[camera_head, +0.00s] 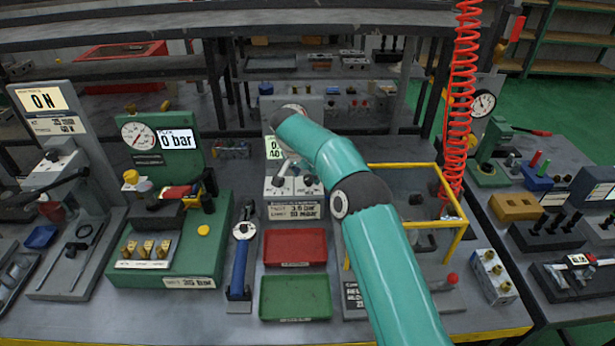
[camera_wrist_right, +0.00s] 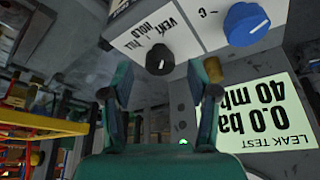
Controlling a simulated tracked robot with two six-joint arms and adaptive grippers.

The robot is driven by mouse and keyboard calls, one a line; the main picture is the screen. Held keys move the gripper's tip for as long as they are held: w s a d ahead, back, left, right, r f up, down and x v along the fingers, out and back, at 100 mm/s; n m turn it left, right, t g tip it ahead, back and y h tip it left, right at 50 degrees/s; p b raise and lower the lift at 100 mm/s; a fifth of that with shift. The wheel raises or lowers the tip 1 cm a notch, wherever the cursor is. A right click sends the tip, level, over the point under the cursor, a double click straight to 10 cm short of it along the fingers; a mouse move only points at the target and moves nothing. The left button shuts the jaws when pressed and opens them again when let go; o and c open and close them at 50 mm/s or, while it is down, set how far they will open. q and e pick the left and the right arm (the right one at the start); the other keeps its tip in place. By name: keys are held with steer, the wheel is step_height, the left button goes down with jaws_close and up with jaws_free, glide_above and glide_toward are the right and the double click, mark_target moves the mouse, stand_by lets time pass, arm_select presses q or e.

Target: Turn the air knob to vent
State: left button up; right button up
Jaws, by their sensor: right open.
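The air knob is a black round knob (camera_wrist_right: 160,60) on a white plate marked VENT, HOLD and FILL, upside down in the right wrist view. Which mark it points to I cannot tell. My right gripper (camera_wrist_right: 159,82) is open, its two teal fingers on either side of the knob in the picture; I see no contact. In the head view my teal right arm reaches over the leak test station (camera_head: 293,210) and hides much of it. A pale green leak test display (camera_wrist_right: 270,115) reads 0.0 bar and 40 mbar. My left gripper is in neither view.
A blue knob (camera_wrist_right: 246,25) sits beside the black one, with a small brass part (camera_wrist_right: 213,69) close to the right finger. A red tray (camera_head: 295,262) and a green tray (camera_head: 295,312) lie in front of the station. A yellow frame (camera_head: 462,235) stands to the right.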

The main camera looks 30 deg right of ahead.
steer(key=v, duration=1)
steer(key=shift+r, duration=0.2)
steer(key=shift+s+a, duration=0.1)
steer(key=shift+s, duration=0.05)
